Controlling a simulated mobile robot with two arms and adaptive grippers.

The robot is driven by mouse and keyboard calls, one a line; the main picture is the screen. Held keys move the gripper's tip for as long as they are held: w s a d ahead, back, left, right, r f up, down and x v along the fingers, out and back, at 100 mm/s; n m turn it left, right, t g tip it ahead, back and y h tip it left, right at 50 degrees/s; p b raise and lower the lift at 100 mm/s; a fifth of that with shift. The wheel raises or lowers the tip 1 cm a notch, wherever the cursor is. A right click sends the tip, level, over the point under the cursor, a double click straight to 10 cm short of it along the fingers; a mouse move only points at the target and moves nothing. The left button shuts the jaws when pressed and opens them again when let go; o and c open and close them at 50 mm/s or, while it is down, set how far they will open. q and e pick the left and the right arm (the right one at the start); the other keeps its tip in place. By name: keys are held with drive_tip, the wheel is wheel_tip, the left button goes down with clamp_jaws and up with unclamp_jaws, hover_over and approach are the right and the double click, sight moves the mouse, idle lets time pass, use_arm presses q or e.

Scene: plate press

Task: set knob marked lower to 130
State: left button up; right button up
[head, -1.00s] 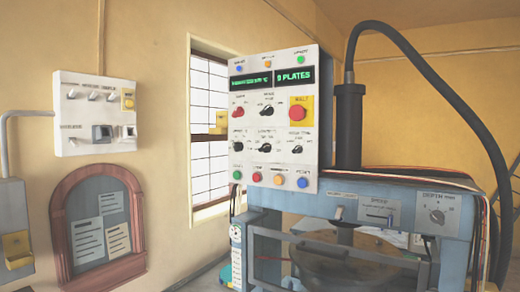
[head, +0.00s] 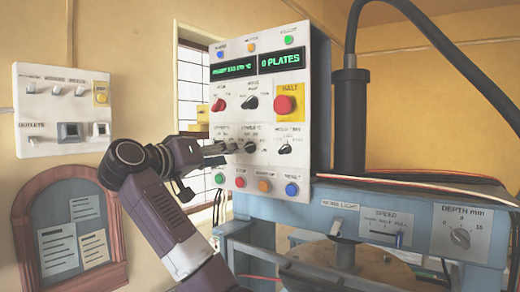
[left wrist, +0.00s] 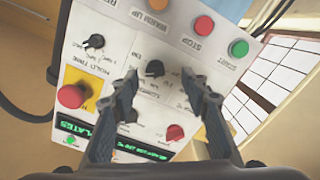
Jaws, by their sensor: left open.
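The knob marked lower (head: 250,147) is a black knob in the middle of the lower knob row on the white control panel (head: 234,102). It also shows in the left wrist view (left wrist: 155,69), upside down, with its pointer too small to read surely. My left gripper (head: 229,147) is open at the panel; in the left wrist view its fingertips (left wrist: 160,76) appear on either side of this knob. I cannot tell whether they touch it. The green display (head: 233,69) shows small digits I cannot read surely. My right gripper is not in view.
A red knob (head: 219,104), another black knob (head: 251,102) and a red halt button (head: 286,104) are above. Colored buttons, including a red one (head: 240,182), are below. The neighboring left knob is hidden by my gripper.

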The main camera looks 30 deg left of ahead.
sight(248, 148)
use_arm(q)
drive_tip(key=w+r+p, duration=0.1)
drive_tip(key=w+p, duration=0.2)
drive_tip(key=w, duration=0.3)
drive_tip(key=shift+w+d+r+p, duration=0.15)
drive_tip(key=shift+w+r+p, duration=0.05)
drive_tip(key=shift+r+p, duration=0.1)
drive_tip(key=shift+w, duration=0.1)
drive_tip(key=c, duration=0.8)
clamp_jaws()
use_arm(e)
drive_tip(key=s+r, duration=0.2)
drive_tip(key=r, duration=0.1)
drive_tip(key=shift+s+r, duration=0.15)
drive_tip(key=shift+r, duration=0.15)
